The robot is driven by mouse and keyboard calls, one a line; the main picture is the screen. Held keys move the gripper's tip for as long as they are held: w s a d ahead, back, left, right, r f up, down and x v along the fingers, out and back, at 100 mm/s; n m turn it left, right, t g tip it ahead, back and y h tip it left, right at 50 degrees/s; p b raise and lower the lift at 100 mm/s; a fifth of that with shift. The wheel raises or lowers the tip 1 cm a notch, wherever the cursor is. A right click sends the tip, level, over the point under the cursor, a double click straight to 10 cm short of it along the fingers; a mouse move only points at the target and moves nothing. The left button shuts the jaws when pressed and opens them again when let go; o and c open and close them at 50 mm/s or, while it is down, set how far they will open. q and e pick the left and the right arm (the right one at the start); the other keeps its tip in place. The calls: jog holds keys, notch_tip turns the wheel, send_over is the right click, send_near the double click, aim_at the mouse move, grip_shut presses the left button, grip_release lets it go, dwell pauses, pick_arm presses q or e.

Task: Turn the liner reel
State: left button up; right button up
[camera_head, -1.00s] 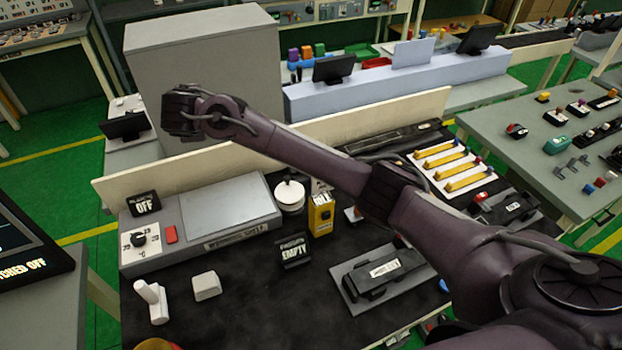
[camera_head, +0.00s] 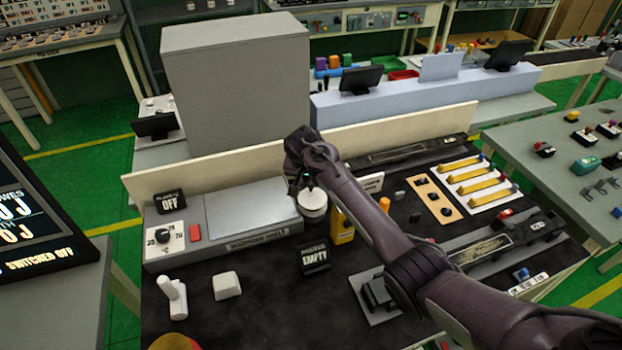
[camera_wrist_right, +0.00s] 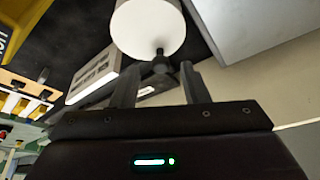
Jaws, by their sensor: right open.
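The liner reel (camera_head: 313,205) is a white drum on the dark bench top, just right of the grey warming shelf. In the right wrist view the white drum (camera_wrist_right: 148,27) shows large, with a small dark knob (camera_wrist_right: 160,63) on a short stem. My right gripper (camera_head: 306,184) is over the reel in the head view, and its arm comes in from the lower right. In the right wrist view its two fingers (camera_wrist_right: 158,82) are apart, with the knob just ahead between them. I cannot tell whether they touch it. My left gripper is out of view.
A yellow box (camera_head: 342,228) stands close right of the reel. A black sign reading EMPTY (camera_head: 314,257) stands in front. The grey shelf (camera_head: 250,212) and a cream back board (camera_head: 215,170) bound the left and rear.

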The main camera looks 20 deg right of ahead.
jog(key=shift+w+d+f, duration=0.1)
jog(key=shift+w+f, duration=0.15)
jog(key=shift+f, duration=0.4)
grip_shut()
jog(key=shift+r+n+p, duration=0.2)
jog(key=shift+n+p, duration=0.2)
jog(key=shift+p, duration=0.25)
jog(key=shift+f+n+y, duration=0.1)
jog(key=shift+n+y, duration=0.2)
jog(key=shift+n, duration=0.1)
grip_release()
